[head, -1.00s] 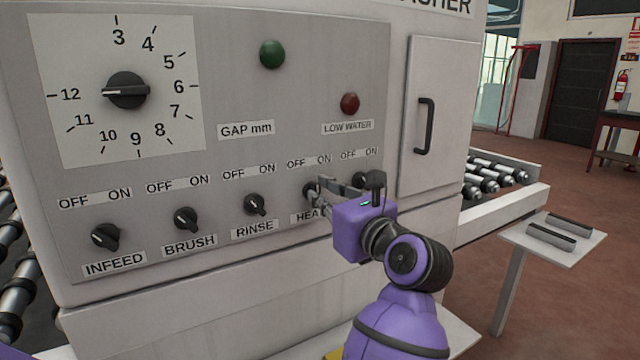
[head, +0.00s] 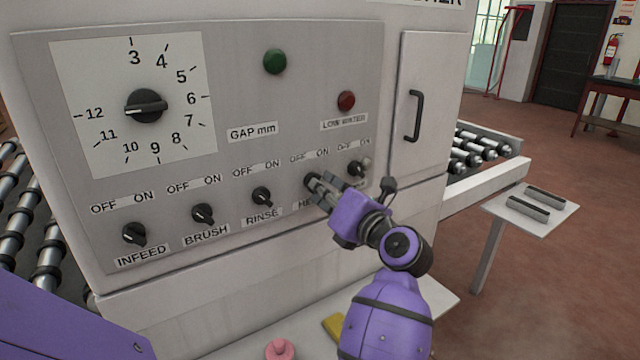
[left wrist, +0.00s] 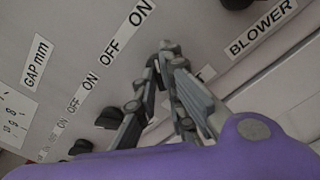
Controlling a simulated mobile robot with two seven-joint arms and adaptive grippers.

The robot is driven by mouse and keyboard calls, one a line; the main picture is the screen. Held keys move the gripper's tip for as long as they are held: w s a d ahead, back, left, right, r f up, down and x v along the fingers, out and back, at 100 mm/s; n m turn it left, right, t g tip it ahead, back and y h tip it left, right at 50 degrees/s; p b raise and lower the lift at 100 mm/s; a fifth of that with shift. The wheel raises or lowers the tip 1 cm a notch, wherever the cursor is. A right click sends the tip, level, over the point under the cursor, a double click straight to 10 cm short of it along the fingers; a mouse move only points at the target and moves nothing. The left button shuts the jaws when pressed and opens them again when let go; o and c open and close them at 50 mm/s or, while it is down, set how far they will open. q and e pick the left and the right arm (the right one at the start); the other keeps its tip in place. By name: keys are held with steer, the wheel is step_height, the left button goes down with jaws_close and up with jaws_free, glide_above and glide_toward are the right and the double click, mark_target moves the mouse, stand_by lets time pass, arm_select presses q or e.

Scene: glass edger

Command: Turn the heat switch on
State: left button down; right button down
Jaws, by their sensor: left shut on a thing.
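The heat switch (head: 311,181) is a small black knob in the row on the grey panel, under OFF and ON marks. The fingers hide much of it, so I cannot tell which way it points. Its label is partly covered. My left gripper (head: 316,185) is at this knob, its fingers shut on it. In the left wrist view the two fingers (left wrist: 168,58) come together at the panel beside the partly hidden label, with the BLOWER label (left wrist: 262,28) to the upper right. My right gripper is not in view.
The blower knob (head: 357,169) is close to the right of my gripper; the rinse knob (head: 262,196) is to its left. A gap dial (head: 146,105), green lamp (head: 275,61) and red lamp (head: 346,100) are above. A door handle (head: 414,116) stands out at the right.

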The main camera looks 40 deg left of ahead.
arm_select(q)
steer(key=shift+r, duration=0.1)
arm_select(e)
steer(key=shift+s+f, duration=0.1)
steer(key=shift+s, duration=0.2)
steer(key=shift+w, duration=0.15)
arm_select(q)
steer(key=c, duration=1.8)
jaws_free()
steer(key=shift+c, duration=0.2)
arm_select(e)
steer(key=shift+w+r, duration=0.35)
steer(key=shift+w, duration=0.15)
arm_select(q)
steer(key=v, duration=0.7)
steer(key=shift+d, duration=0.25)
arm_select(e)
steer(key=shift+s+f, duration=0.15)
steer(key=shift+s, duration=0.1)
